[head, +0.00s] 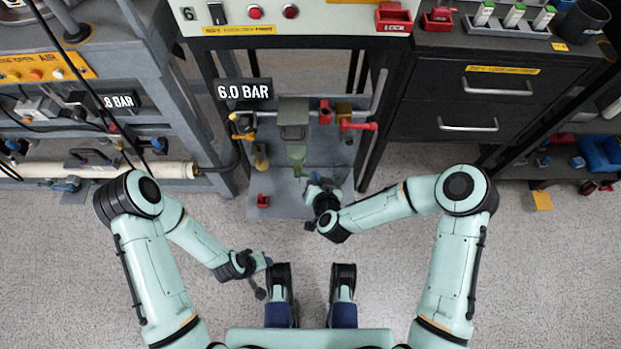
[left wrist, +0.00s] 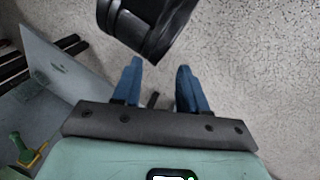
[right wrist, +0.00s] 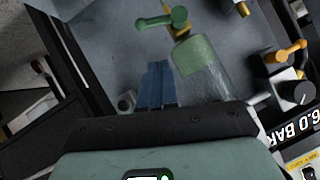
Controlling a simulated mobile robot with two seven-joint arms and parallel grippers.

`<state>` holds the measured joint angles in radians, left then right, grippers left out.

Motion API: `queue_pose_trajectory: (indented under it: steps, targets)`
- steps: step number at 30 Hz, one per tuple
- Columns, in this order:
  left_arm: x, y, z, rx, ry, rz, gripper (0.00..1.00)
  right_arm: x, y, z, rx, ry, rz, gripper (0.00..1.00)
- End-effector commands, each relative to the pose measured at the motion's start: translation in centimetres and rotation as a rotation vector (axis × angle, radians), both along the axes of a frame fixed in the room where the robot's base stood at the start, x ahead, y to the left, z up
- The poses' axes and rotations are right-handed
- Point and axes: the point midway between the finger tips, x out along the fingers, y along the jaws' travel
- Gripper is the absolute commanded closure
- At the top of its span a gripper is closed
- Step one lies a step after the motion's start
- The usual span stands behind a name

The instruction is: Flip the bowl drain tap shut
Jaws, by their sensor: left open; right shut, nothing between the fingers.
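The clear filter bowl (right wrist: 207,72) with a green lower cap hangs in the right wrist view, and it also shows in the head view (head: 297,155). The green drain tap (right wrist: 172,21) is beyond the bowl's green end, its lever sticking out to the left across the bowl's line. My right gripper (right wrist: 158,68) is shut and empty, beside the bowl and short of the tap; it also shows in the head view (head: 314,181). My left gripper (left wrist: 158,66) is open and empty, low over the floor, away from the bowl.
A red lever (head: 358,125) is at the panel's right and a yellow lever (right wrist: 288,52) near the gauge knob (right wrist: 297,92). A small red block (head: 263,201) sits on the grey base plate (head: 285,207).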

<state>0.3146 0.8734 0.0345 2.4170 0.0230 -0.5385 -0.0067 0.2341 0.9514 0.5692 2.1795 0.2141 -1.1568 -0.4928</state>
Motion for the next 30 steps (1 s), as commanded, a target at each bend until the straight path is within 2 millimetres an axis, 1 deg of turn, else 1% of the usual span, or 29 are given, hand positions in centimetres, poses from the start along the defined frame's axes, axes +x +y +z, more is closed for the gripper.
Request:
queue_pose_trajectory:
  steps: [1, 2, 3, 6, 9, 13, 25, 30]
  targets:
    - [0.4, 0.2, -0.5, 0.005, -0.011, 0.005, 0.57, 0.9, 0.2, -0.8, 0.001, 0.001, -0.003, 1.00]
    - [0.7, 0.4, -0.7, 0.009, -0.016, 0.007, 0.57, 1.4, 0.3, -1.1, 0.001, 0.000, -0.003, 1.00]
    - [1.0, 0.5, -1.0, 0.013, -0.026, 0.011, 0.57, 1.4, 0.6, -1.9, 0.002, 0.005, 0.000, 1.00]
    - [2.0, 1.0, -1.6, 0.026, -0.051, 0.022, 0.57, 1.6, 1.1, -3.2, 0.001, 0.004, 0.000, 1.00]
    - [2.5, 1.3, -1.9, 0.033, -0.066, 0.027, 0.57, 1.9, 1.4, -4.0, 0.001, 0.003, -0.001, 1.00]
    - [2.9, 1.5, -2.1, 0.038, -0.075, 0.031, 0.57, 2.0, 1.6, -4.4, 0.000, 0.001, 0.000, 1.00]
    - [3.0, 1.5, -2.0, 0.039, -0.078, 0.032, 0.57, 2.0, 1.6, -4.4, 0.002, 0.000, 0.000, 1.00]
    - [3.3, 1.7, -2.3, 0.042, -0.086, 0.036, 0.57, 2.0, 1.5, -4.6, 0.031, 0.000, -0.001, 1.00]
